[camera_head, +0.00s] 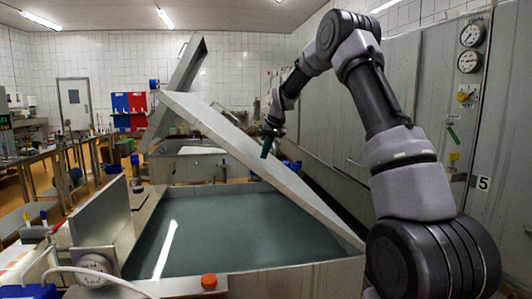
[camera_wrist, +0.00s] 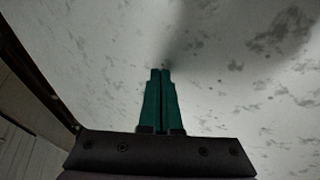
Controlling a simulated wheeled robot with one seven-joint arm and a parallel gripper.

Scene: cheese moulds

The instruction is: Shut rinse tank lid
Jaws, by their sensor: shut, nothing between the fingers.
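The rinse tank lid (camera_head: 240,146) is a grey metal panel, tilted open and rising to the left over the tank (camera_head: 282,280). Its low end meets the tank's right side. The tank is full of dull green liquid (camera_head: 230,225). My gripper (camera_head: 267,150) is at the lid's upper face, about midway along its length. In the wrist view my gripper (camera_wrist: 160,72) shows two green fingers shut together with nothing between them, pointing at a mottled grey surface (camera_wrist: 230,50). I cannot tell whether the fingertips touch it.
An orange knob (camera_head: 209,281) sits on the tank's front rim. A grey upright panel (camera_head: 101,222) and a white hose (camera_head: 95,272) stand at the left. Another tank with a raised lid (camera_head: 187,62) is behind. A grey wall with gauges (camera_head: 469,61) is at the right.

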